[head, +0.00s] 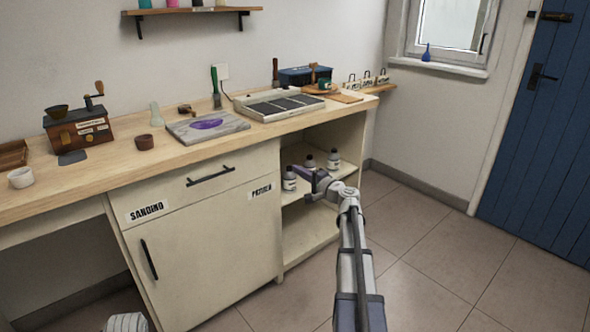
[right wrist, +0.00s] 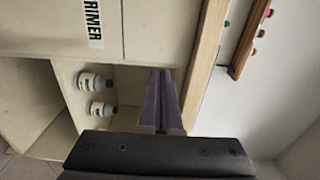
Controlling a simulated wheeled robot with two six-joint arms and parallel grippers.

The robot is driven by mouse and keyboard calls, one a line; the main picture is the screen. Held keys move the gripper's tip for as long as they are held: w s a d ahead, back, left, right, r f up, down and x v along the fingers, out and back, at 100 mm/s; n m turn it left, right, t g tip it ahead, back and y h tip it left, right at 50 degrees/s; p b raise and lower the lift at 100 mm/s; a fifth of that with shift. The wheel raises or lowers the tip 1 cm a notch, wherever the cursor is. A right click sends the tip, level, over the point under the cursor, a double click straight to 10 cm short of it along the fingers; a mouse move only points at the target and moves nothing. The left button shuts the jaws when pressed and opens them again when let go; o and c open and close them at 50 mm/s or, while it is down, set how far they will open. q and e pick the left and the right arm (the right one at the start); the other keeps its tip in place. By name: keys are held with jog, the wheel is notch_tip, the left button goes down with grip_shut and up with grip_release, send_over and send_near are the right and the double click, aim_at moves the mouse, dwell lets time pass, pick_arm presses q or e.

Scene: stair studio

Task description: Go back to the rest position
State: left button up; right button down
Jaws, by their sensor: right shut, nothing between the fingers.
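My right gripper (head: 304,174) is shut and empty, in front of the open shelf bay at the right end of the workbench. In the right wrist view its purple fingers (right wrist: 161,98) lie together with nothing between them. Two bottles show beside the fingers in the right wrist view, one (right wrist: 90,81) above the other (right wrist: 97,109). My left gripper is not in view.
The wooden workbench top (head: 90,170) runs along the wall, with a cabinet (head: 200,240) below. On it stand a grinder box (head: 80,127), a purple-stained board (head: 206,125) and a dark-panelled tray (head: 280,105). Open tiled floor (head: 440,260) lies right, before a blue door (head: 540,140).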

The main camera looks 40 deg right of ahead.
jog(key=shift+a, duration=0.1)
jog(key=s+a+f+n+g+y, duration=0.2)
jog(key=a+f+n+g, duration=0.2)
jog(key=a, duration=0.9)
jog(key=s+a+f+n+g+y, duration=0.25)
jog(key=a+f+n, duration=0.2)
jog(key=a, duration=0.75)
jog(key=s+a+f+n+g+y, duration=0.1)
jog(key=a+f+n+g, duration=0.35)
jog(key=a, duration=0.85)
jog(key=s+a+f+n+g+h, duration=0.2)
jog(key=s+a+f+n+g, duration=0.4)
jog(key=s+a, duration=0.5)
jog(key=s+f+n+g+h, duration=0.1)
jog(key=s+f+n+h, duration=0.15)
jog(key=s+h, duration=0.75)
jog(key=s+r+y+p, duration=0.2)
jog(key=r+p, duration=1.3)
jog(key=s+r+y+p, duration=0.1)
jog(key=r+p, duration=1.5)
jog(key=shift+s+a+r+m+y+p, duration=0.15)
jog(key=shift+s+a+m+y+p, duration=0.15)
jog(key=shift+s+m+y, duration=0.1)
